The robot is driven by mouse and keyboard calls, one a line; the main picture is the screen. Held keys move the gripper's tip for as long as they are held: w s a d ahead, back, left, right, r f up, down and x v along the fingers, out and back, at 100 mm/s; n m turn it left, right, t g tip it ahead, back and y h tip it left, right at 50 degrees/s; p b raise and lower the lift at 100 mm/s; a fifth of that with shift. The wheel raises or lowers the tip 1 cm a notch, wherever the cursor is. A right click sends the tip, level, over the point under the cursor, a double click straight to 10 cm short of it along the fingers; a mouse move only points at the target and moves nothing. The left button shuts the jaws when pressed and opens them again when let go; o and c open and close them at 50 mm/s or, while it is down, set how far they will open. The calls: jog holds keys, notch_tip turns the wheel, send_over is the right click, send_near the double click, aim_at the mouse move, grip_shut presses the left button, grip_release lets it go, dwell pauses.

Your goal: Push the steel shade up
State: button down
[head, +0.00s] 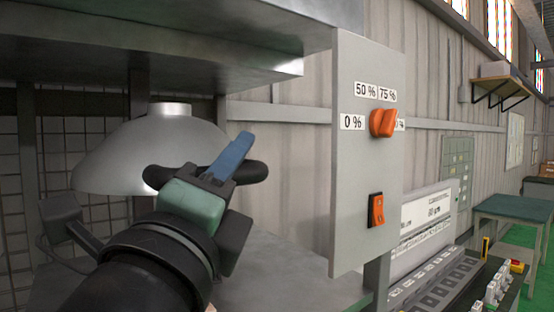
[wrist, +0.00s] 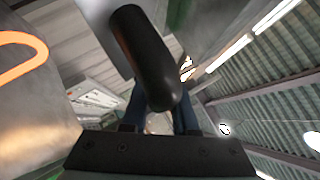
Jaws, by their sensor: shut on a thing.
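The steel shade (head: 140,150) is a grey dome hanging below a metal shelf in the head view, left of centre. Its black bar handle (head: 250,173) sticks out at the front right; my gripper covers the handle's middle. My gripper (head: 230,158), with blue fingers and a green body, is shut on the handle. In the wrist view the rounded black handle (wrist: 145,60) passes between the blue fingers of my gripper (wrist: 160,112). A glowing orange loop (wrist: 22,45) shows at the left of that view. The shade's lower right part is hidden behind my gripper and arm.
A grey panel (head: 355,170) right of my gripper carries an orange knob (head: 382,123) with percent labels and an orange switch (head: 376,210). The metal shelf (head: 180,45) hangs above the shade. A work surface (head: 265,270) lies below. A green-topped table (head: 515,207) stands far right.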

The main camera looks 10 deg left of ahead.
notch_tip(320, 180, up, 14)
jog(key=p, duration=0.6)
jog(key=shift+p, duration=0.3)
jog(key=shift+s, duration=0.1)
jog(key=c, duration=0.7)
grip_release()
jog(key=shift+f, duration=0.1)
jog(key=shift+d+f, duration=0.1)
jog(key=shift+f, duration=0.1)
